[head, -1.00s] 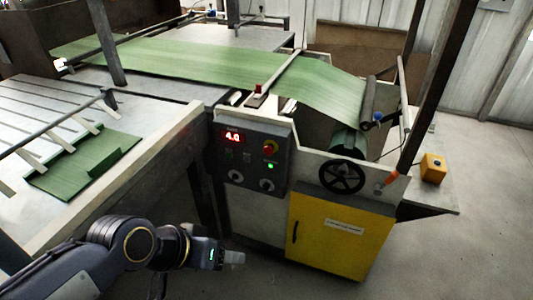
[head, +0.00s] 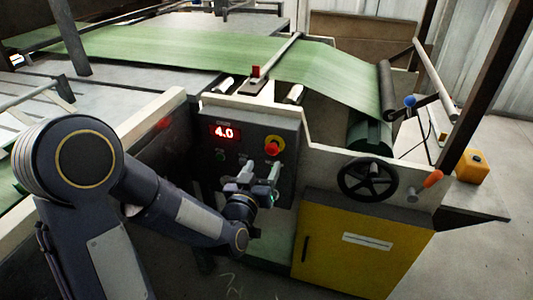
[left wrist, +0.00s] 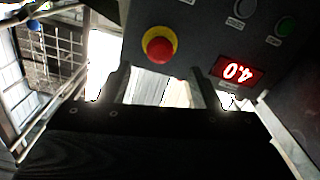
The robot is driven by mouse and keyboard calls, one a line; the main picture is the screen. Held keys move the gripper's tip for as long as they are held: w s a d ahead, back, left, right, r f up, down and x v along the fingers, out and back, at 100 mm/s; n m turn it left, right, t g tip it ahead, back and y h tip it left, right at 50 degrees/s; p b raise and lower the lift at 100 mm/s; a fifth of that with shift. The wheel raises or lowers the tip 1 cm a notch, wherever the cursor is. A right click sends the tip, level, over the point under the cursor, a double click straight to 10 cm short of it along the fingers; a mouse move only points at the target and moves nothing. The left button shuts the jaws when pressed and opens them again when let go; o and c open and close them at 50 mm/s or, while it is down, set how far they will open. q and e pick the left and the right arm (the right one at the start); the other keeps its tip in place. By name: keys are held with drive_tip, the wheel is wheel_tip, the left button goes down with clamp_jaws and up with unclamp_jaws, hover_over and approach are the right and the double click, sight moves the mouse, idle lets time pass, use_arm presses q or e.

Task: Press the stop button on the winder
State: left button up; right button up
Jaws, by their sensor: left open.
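The winder's dark control panel (head: 255,127) faces me with a red 4.0 display (head: 224,132). A red mushroom button (head: 272,147) on a yellow ring is at its upper right. It also shows in the left wrist view (left wrist: 159,48), beyond the fingers. Below the display are a green button (head: 220,155) and a dark button (head: 243,160). They appear in the left wrist view as green (left wrist: 286,26) and grey-rimmed (left wrist: 243,8); their labels are unreadable. My left gripper (head: 260,173) is open and empty, just below the red button; contact is not visible. It hides the lower panel.
A yellow cabinet (head: 365,240) and a black handwheel (head: 367,180) are right of the panel. Green web (head: 310,68) runs over the machine to a roll (head: 370,138). An orange handle (head: 432,179) sticks out at right. A pale side rail (head: 150,115) lies behind my left arm.

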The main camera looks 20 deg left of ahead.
sight(271, 151)
use_arm(q)
drive_tip(key=w, duration=0.7)
drive_tip(key=shift+w+d+r+p, duration=0.1)
drive_tip(key=shift+w+p, duration=0.05)
drive_tip(key=shift+p, duration=0.2)
